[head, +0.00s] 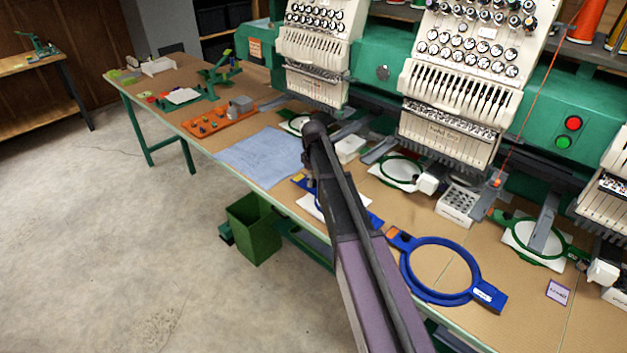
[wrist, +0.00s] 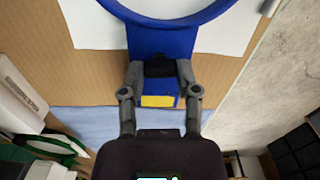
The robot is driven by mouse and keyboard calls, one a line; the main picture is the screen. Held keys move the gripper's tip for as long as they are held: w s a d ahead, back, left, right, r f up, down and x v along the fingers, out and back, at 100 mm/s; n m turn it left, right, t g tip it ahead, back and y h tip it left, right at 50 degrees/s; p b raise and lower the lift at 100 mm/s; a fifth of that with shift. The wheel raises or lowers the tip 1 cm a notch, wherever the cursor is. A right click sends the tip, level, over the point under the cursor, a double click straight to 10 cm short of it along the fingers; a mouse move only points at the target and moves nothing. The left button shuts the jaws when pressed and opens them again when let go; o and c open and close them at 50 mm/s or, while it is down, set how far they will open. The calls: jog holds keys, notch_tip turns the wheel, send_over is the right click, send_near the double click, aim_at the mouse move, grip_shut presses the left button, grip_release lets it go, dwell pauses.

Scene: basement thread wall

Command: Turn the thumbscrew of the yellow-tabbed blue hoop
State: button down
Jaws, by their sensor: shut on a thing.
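The yellow-tabbed blue hoop (wrist: 160,40) fills the top of the wrist view, its ring cut off by the frame, with white fabric around it. Its yellow tab (wrist: 158,101) is on the blue end block. The dark thumbscrew (wrist: 159,66) sits between ring and block. My gripper (wrist: 159,72) has one finger on each side of it and is shut on it; the exact contact is partly hidden. In the head view the same hoop (head: 376,219) lies on the table, mostly hidden behind my arm.
A second blue hoop (head: 470,292) with an orange tab lies to the right. Green hoops (head: 402,183) sit under the embroidery heads behind. A blue cloth (head: 255,157) and an orange tray (head: 222,124) lie left. A green bin (head: 253,232) stands on the floor before the table.

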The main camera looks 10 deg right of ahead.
jog(key=m, duration=0.5)
jog(key=shift+m, duration=0.3)
jog(key=m, duration=1.3)
jog(key=shift+m, duration=0.3)
jog(key=shift+c, duration=1.6)
grip_release()
jog(key=shift+n, duration=0.4)
